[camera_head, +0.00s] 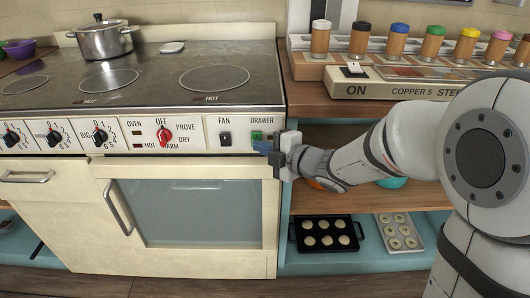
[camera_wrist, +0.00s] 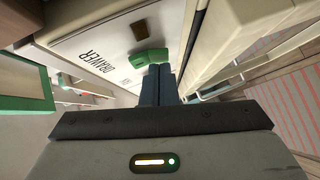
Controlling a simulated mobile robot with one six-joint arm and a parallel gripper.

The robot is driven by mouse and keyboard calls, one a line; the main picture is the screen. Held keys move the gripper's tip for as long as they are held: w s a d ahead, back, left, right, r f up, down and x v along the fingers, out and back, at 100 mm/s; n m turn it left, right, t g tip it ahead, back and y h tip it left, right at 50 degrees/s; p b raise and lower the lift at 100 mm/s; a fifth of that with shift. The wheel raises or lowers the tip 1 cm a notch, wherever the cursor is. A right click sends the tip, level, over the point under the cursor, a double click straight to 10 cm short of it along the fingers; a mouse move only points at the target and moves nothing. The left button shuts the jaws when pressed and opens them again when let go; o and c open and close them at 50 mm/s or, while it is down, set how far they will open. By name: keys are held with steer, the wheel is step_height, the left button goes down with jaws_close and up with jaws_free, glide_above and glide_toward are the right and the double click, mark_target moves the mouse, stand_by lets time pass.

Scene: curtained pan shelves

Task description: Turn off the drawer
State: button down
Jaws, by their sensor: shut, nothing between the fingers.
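The DRAWER switch (camera_head: 256,135) is a green rocker at the right end of the stove's control panel, under the label "DRAWER". In the wrist view the green rocker (camera_wrist: 150,57) lies just beyond my fingertips, with the word "DRAWER" to its left. My gripper (camera_head: 264,147) is at the panel's right edge, just below and right of the switch. Its fingers (camera_wrist: 159,72) are shut together with nothing between them. I cannot tell whether the fingertips touch the rocker.
A black FAN switch (camera_head: 225,138) and a red oven knob (camera_head: 165,134) are left of the DRAWER switch. A pot (camera_head: 103,42) stands on the stove. Jars (camera_head: 397,40) stand in a row at right. A baking tray (camera_head: 352,241) lies on the low shelf.

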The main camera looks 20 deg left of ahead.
steer(key=shift+f, duration=0.1)
stand_by(0.3)
steer(key=f+b, duration=0.1)
steer(key=b, duration=0.3)
steer(key=shift+w+n+t+y, duration=0.3)
steer(key=s+d+p, duration=0.1)
steer(key=s+d, duration=0.8)
steer(key=shift+d+r, duration=0.35)
steer(key=shift+r, duration=0.1)
